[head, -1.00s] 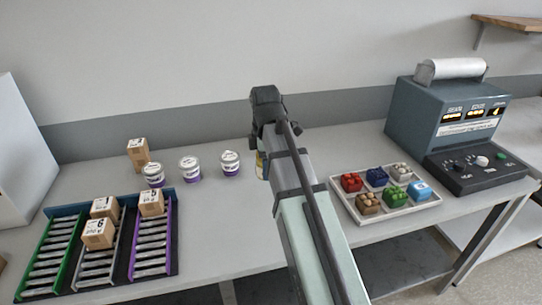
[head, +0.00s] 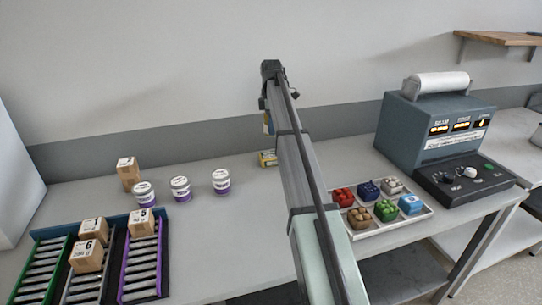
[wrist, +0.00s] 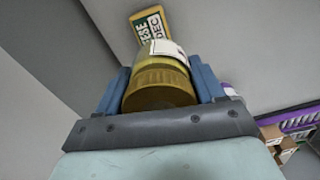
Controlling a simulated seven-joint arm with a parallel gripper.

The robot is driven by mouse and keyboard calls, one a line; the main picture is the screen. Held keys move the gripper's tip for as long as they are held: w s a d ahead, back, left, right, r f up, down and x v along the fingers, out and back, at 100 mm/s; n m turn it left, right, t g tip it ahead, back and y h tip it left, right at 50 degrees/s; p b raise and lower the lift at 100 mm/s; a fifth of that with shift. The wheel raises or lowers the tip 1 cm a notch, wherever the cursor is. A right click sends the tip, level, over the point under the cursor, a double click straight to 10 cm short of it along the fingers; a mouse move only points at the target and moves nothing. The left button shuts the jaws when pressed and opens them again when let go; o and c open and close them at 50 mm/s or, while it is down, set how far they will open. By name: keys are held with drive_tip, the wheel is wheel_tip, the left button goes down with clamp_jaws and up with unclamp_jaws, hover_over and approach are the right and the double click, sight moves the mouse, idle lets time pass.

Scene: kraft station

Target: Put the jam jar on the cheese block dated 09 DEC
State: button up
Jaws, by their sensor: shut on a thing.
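My gripper (wrist: 162,92) is shut on the jam jar (wrist: 160,88), which has a gold lid and a pale label, between two blue fingers in the wrist view. In the head view the jar (head: 267,127) shows only as a sliver beside my arm, held above the table. The cheese block (head: 268,158) is yellow and lies on the table below the jar, partly hidden by my arm. In the wrist view the cheese block (wrist: 151,24) shows beyond the jar, with a dark green label; "DEC" is legible, the day is not.
Three white and purple tubs (head: 181,189) and a cardboard box (head: 128,174) stand to the left. A roller rack (head: 126,286) with boxes is at front left. A tray (head: 388,227) of coloured blocks and a grey machine (head: 432,135) are right.

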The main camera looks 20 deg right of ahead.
drive_tip(key=shift+w+d+r, duration=0.1)
drive_tip(key=shift+w+r, duration=0.05)
drive_tip(key=shift+w, duration=0.55)
drive_tip(key=shift+f, duration=0.6)
hover_over(271, 154)
drive_tip(key=shift+s+f, duration=0.15)
drive_tip(key=shift+f, duration=4.2)
drive_tip(key=shift+f, duration=0.2)
drive_tip(key=o, duration=1.3)
drive_tip(key=shift+r, duration=0.15)
wheel_tip(271, 154, up, 12)
drive_tip(key=shift+r, duration=0.1)
